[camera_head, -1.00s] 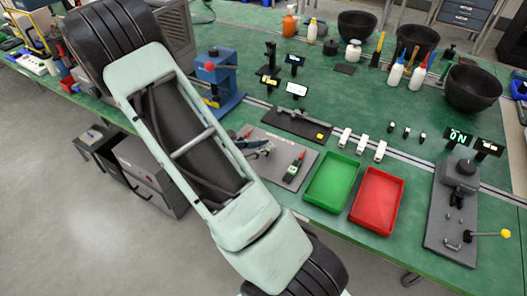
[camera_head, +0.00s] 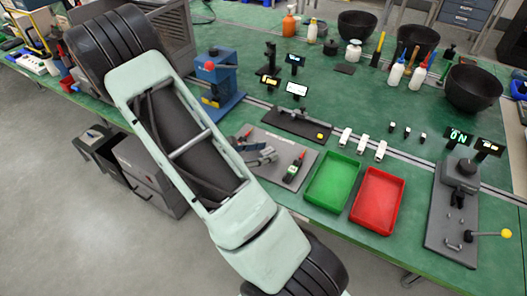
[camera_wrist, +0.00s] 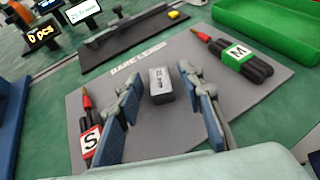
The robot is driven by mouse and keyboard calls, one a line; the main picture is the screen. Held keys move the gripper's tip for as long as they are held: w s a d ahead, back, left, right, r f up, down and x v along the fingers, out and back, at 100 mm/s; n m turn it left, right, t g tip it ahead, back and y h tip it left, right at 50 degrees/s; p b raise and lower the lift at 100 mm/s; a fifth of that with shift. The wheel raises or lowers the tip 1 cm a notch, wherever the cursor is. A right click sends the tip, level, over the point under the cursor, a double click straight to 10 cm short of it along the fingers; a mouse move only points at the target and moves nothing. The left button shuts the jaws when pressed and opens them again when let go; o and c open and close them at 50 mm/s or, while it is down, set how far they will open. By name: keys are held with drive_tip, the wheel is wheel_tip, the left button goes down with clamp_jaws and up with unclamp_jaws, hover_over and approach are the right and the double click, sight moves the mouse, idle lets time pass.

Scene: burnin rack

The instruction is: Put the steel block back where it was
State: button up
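The steel block (camera_wrist: 161,86) is a small grey box with dark marking on top. It sits on a grey mat (camera_wrist: 150,140) near printed lettering that is partly readable as "BARE". My gripper (camera_wrist: 160,95) is open, with a blue-padded finger on either side of the block in the wrist view. Gaps show between the fingers and the block; its height above the mat is hard to tell. In the head view my gripper (camera_head: 262,155) is over the left part of the mat, and I cannot make out the block there.
Dark bundles with red tips lie on the mat: one labelled S (camera_wrist: 90,142) at left, one labelled M (camera_wrist: 238,58) at right. A green tray (camera_head: 331,182) and a red tray (camera_head: 376,200) stand right of the mat. A dark fixture (camera_head: 298,124) lies behind it.

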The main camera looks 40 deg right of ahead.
drive_tip(key=shift+r, duration=0.2)
drive_tip(key=v, duration=1.2)
drive_tip(key=shift+f, duration=0.1)
